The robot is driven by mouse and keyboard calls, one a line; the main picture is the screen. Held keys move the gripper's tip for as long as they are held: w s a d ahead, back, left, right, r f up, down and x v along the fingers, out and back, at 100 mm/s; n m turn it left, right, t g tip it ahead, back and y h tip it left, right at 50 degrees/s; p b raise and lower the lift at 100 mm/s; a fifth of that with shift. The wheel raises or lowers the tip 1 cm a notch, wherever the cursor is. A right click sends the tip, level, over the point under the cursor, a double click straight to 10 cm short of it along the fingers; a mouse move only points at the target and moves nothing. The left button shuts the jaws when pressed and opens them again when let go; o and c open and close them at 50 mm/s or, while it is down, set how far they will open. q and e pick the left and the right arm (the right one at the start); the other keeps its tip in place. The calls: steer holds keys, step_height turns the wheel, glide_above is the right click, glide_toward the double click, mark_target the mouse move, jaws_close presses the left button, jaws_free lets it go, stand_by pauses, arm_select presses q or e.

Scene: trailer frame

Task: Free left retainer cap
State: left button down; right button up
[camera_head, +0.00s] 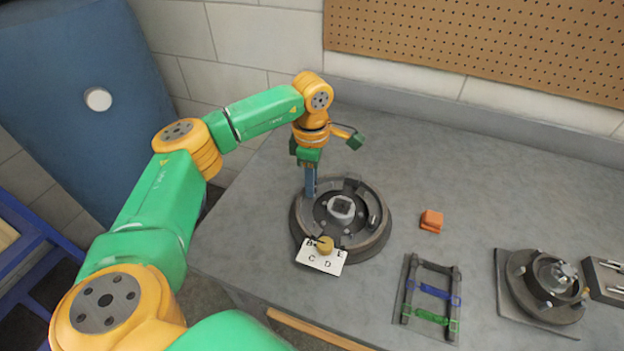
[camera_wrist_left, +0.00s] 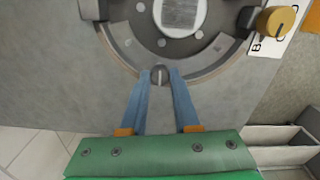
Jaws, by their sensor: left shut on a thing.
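My left gripper (camera_head: 310,192) points straight down at the left edge of the round grey drum assembly (camera_head: 374,243). In the left wrist view its two blue fingers (camera_wrist_left: 159,76) are closed in on a small round metal piece, which looks like the left retainer cap (camera_wrist_left: 159,77), at the drum's rim. The cap still appears to sit at the rim; whether it is lifted at all I cannot tell. In the head view the fingers hide it. My right gripper is not in view.
A white card (camera_head: 320,262) with letters and a yellow knob (camera_head: 325,244) sit at the drum's front edge. An orange block (camera_head: 431,220), a dark rack with blue and green bands (camera_head: 430,317), and a second hub assembly (camera_head: 545,281) lie to the right. The back bench is clear.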

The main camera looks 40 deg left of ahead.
arm_select(q)
steer(key=c, duration=0.6)
jaws_free()
steer(key=shift+c, duration=0.2)
step_height(320, 180, up, 6)
steer(key=shift+r+b, duration=0.2)
steer(key=shift+b, duration=0.4)
steer(key=shift+r, duration=0.4)
steer(key=shift+a, duration=0.1)
